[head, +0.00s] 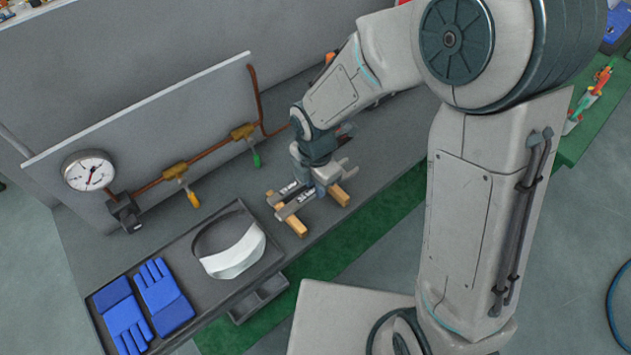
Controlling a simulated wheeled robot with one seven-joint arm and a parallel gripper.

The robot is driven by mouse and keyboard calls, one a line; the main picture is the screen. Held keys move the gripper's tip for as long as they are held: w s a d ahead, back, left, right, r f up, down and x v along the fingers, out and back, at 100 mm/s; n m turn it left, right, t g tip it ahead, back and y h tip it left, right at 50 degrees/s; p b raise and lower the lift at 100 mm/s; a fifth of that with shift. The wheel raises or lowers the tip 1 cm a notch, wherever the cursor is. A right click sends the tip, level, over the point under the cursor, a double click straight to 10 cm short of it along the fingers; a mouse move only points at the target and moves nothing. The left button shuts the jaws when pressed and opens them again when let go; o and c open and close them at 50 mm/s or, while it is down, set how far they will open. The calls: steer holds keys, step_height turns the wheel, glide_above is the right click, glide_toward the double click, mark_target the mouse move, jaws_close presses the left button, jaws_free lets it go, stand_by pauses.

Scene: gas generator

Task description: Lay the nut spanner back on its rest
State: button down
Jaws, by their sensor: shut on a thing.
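My gripper (298,194) is at the middle of the grey bench, low over two short wooden blocks. One wooden block (294,223) shows at the left of the gripper and the other wooden block (339,194) at its right; they look like the rest. My gripper is shut on the nut spanner, which is largely hidden by the gripper. Dark grey bars with pale marks lie across the left block, and I cannot tell finger from spanner there. Whether the spanner touches the blocks cannot be told.
A dark tray (205,300) at the front left holds blue gloves (145,303) and a white visor (235,255). Behind it are a pressure gauge (89,171), a copper pipe (212,149), a yellow valve lever (192,198), a green valve lever (256,159) and an upright panel (150,125).

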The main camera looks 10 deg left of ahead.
step_height(320, 180, down, 7)
steer(key=b, duration=0.5)
steer(key=shift+r, duration=0.15)
steer(key=c, duration=1.1)
jaws_free()
steer(key=shift+c, duration=0.2)
step_height(320, 180, up, 14)
